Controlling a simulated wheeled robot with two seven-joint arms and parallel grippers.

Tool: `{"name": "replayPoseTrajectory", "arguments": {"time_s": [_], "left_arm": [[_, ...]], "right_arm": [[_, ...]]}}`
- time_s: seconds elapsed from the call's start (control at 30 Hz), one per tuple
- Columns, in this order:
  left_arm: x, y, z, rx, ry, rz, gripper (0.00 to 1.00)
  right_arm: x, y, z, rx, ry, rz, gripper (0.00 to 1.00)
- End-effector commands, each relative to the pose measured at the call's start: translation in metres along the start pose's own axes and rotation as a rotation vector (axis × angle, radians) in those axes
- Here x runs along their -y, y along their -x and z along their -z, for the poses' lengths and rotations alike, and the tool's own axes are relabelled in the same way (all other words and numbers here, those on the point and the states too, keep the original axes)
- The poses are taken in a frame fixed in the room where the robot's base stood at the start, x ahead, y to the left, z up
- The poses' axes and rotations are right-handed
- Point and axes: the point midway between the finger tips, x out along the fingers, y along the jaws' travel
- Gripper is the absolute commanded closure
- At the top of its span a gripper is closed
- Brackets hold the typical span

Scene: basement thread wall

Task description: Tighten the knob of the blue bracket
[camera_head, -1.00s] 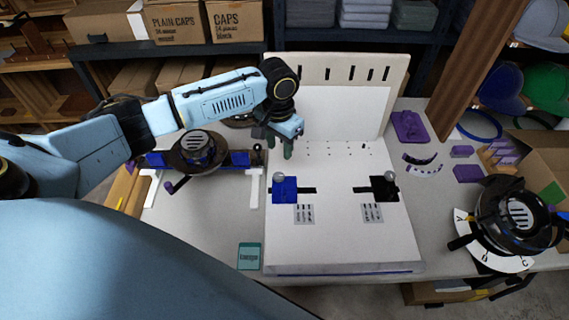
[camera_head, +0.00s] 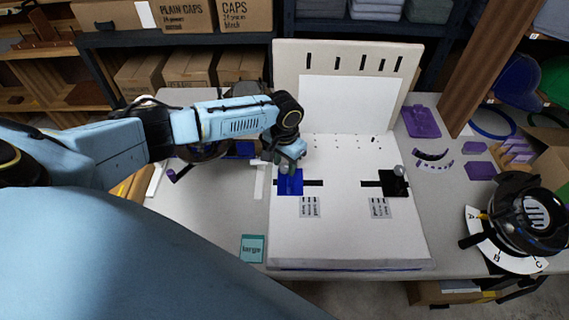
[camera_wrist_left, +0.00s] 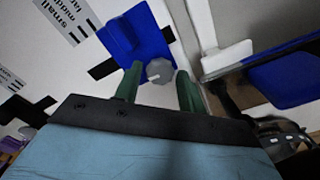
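The blue bracket (camera_head: 290,186) sits on the white board, over a black slot, left of the middle. In the left wrist view the bracket (camera_wrist_left: 153,42) has a round grey knob (camera_wrist_left: 159,71) with a pale mark on its top. My left gripper (camera_head: 283,164) is over the bracket's back edge and hides part of the knob in the head view. In the left wrist view its two green fingers (camera_wrist_left: 159,78) are apart on either side of the knob, with small gaps showing. My right gripper is not in view.
A black bracket (camera_head: 393,184) with a pale knob sits to the right on the white board (camera_head: 345,235). A teal "large" card (camera_head: 252,248) lies front left. Purple parts (camera_head: 421,122) and a dial device (camera_head: 520,215) are on the right. The board's front is clear.

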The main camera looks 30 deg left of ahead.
Motion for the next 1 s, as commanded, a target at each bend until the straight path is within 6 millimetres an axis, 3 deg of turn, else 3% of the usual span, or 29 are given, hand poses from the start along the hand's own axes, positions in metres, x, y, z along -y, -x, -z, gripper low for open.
{"name": "replayPoseTrajectory", "arguments": {"time_s": [0.27, 0.53, 1.0], "left_arm": [[0.0, -0.001, 0.0, 0.0, 0.0, 0.0, 0.6], [0.0, -0.001, 0.0, 0.0, 0.0, 0.0, 0.92], [0.0, 0.001, -0.001, 0.002, -0.131, -0.001, 0.92]], "right_arm": [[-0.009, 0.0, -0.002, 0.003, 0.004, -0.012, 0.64], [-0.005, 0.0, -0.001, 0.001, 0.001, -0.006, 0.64], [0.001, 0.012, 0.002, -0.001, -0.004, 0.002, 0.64]]}}
